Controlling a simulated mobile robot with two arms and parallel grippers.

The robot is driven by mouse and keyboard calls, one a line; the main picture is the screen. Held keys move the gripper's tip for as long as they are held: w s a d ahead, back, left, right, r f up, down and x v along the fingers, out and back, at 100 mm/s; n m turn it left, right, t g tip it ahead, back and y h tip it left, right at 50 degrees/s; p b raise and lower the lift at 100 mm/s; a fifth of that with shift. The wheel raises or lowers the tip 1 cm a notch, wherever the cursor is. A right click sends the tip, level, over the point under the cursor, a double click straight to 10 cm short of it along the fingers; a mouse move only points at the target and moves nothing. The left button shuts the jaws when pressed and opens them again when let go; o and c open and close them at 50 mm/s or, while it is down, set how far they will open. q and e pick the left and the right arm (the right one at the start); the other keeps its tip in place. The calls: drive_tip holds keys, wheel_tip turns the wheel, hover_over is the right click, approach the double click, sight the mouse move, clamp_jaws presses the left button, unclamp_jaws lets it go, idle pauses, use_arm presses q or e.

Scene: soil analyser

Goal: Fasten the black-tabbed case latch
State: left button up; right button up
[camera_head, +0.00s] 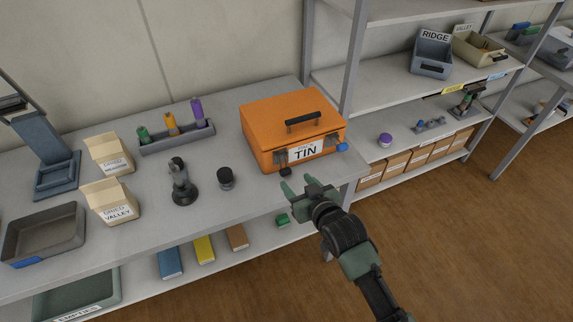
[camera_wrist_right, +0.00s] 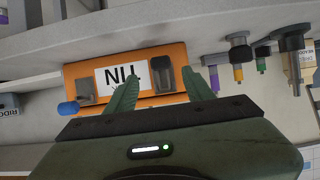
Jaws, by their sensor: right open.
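The orange case (camera_head: 270,127) labelled TIN stands on the grey worktop with its lid down. On its front, the black-tabbed latch (camera_head: 285,171) is left of the label and the blue-tabbed latch (camera_head: 341,147) is right of it. I cannot tell whether either is fastened. My right gripper (camera_head: 307,187) is open and empty, in front of the case near the black tab. In the right wrist view the case (camera_wrist_right: 125,58) appears upside down. There the black-tabbed latch (camera_wrist_right: 163,80) shows between the fingers of my right gripper (camera_wrist_right: 160,92), apart from them. My left gripper is out of view.
Left of the case are a black-lidded jar (camera_head: 225,178), a dark upright instrument (camera_head: 182,185) and a rack (camera_head: 178,138) with coloured tubes. Two cartons and a grey tray (camera_head: 45,236) stand further left. A shelf post (camera_head: 355,60) rises beside the case.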

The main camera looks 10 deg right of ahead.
sight(286, 170)
drive_tip(key=x, duration=0.5)
drive_tip(key=r+x, duration=0.1)
drive_tip(key=x, duration=0.2)
drive_tip(key=shift+w+a, duration=0.1)
drive_tip(key=shift+a, duration=0.05)
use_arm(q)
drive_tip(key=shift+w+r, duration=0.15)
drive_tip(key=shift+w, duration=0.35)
